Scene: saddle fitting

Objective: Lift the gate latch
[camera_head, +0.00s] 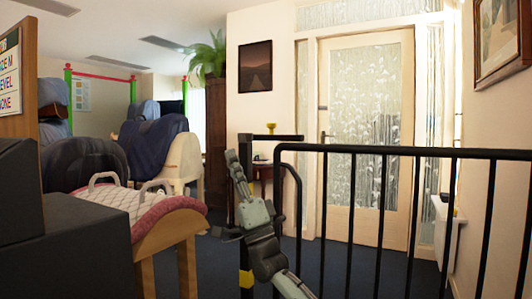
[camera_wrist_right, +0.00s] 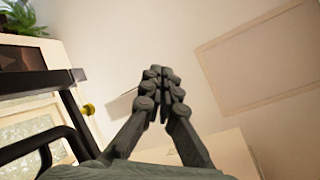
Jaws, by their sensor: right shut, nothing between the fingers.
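The black gate (camera_head: 400,152) of upright bars spans the right half of the head view. My left gripper is not in view.
A padded saddle-like pad (camera_head: 130,200) lies on a wooden stand at left, beside a dark box (camera_head: 80,250). Draped saddles (camera_head: 155,145) stand behind. A glazed door (camera_head: 365,130) is beyond the gate. Blue floor shows between stand and gate.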

